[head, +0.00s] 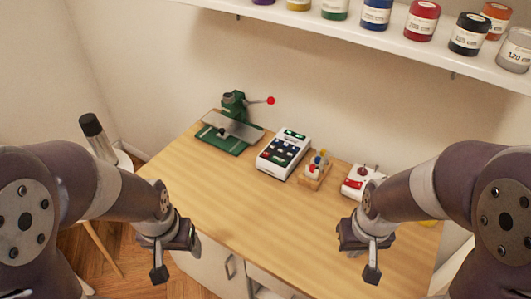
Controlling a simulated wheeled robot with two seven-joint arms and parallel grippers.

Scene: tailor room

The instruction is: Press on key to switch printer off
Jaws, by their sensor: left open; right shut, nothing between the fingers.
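A white device with rows of dark and blue keys and a green display (284,154) stands on the wooden table, near its back middle; it looks like the printer. Its key labels are too small to read. My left gripper (168,252) is open and empty at the table's front left edge, well short of the device. My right gripper (362,254) is shut and empty over the front right part of the table, also apart from the device.
A green press with a red-knobbed lever (232,122) stands left of the keypad device. A wooden holder with small bottles (316,172) and a white device with red parts (358,182) stand to its right. A shelf of jars (376,32) hangs above. The table's front middle (262,228) is clear.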

